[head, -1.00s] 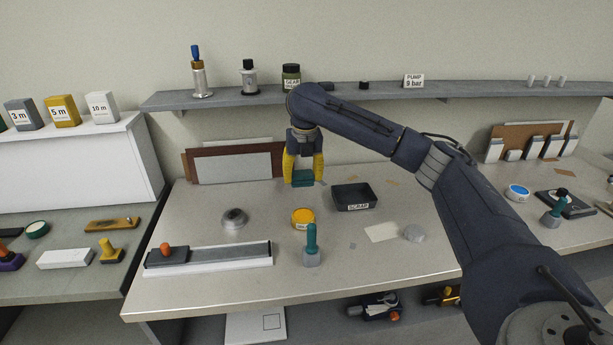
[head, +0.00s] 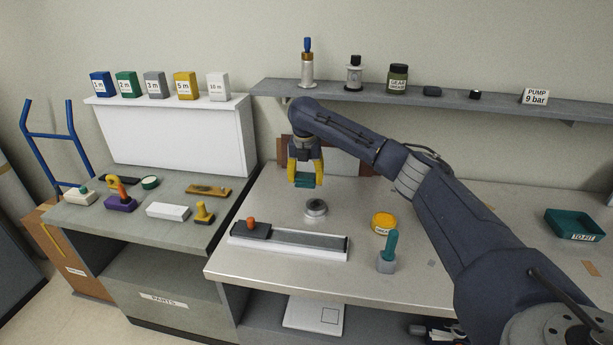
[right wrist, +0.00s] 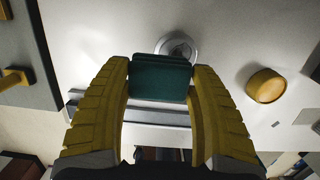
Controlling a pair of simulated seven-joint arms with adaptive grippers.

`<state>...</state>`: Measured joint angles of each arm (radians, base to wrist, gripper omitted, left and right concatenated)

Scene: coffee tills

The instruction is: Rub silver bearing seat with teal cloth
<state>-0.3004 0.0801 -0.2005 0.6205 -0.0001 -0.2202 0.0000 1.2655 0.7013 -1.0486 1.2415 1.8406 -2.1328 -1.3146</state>
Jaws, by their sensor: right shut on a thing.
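The silver bearing seat (head: 316,209), a round metal ring on a flange, stands on the steel bench. My right gripper (head: 305,176), with yellow fingers, is shut on the folded teal cloth (head: 304,182). In the head view the cloth hangs just above the seat in the picture, apart from it. In the right wrist view the cloth (right wrist: 160,78) sits between both fingers and hides part of the bearing seat (right wrist: 178,46). My left gripper is not in view.
A teal "TO-FIT" tray (head: 573,226) is far right. A shelf (head: 440,97) runs behind.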

